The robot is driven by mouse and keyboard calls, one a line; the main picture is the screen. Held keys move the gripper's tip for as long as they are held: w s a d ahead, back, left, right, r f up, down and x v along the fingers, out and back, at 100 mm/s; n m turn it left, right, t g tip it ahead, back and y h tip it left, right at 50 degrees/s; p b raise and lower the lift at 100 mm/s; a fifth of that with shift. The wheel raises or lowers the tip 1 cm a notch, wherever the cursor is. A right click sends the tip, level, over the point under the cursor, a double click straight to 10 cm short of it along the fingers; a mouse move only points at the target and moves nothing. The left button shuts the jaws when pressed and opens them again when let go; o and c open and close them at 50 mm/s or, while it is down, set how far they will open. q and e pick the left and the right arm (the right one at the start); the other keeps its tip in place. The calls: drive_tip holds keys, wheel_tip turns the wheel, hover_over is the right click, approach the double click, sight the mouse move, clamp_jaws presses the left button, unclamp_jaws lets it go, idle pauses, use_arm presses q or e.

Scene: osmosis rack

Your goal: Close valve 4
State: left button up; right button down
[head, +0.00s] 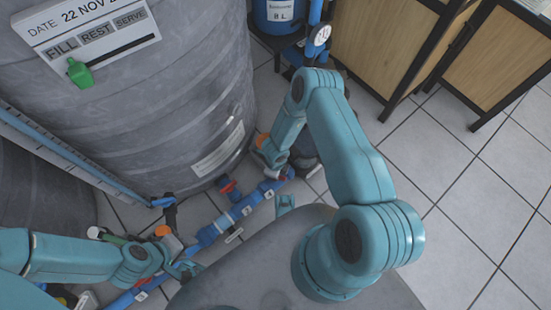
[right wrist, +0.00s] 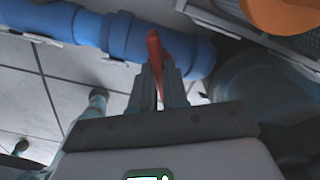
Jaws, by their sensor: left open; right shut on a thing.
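A blue pipe run (head: 212,232) with small white number tags crosses the floor beside the grey tank. A tag near its upper right end (head: 269,173) seems to read 4, but it is tiny. My right gripper (right wrist: 158,85) is shut on a red valve handle (right wrist: 154,48), which stands out in front of the blue pipe (right wrist: 125,36). In the head view my right arm hides most of that handle. My left gripper (head: 188,268) is open, low at the left near the pipe. I cannot tell whether it touches anything.
The large grey tank (head: 150,120) fills the upper left, with a date sign (head: 90,28) and green tag (head: 80,74). Another red-handled valve (head: 228,187) sits at its foot. A blue container (head: 278,14) and wooden cabinets (head: 385,50) stand behind. Tiled floor (head: 470,200) at right is clear.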

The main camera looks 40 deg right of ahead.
drive_tip(key=m+p, duration=0.1)
drive_tip(key=m, duration=0.4)
drive_tip(key=shift+p, duration=0.35)
drive_tip(key=shift+m, duration=0.4)
drive_tip(key=c, duration=1.1)
unclamp_jaws()
drive_tip(key=shift+c, duration=0.2)
wheel_tip(320, 180, up, 16)
drive_tip(key=p, duration=0.6)
drive_tip(key=shift+r+p, duration=0.2)
drive_tip(key=shift+p, duration=0.1)
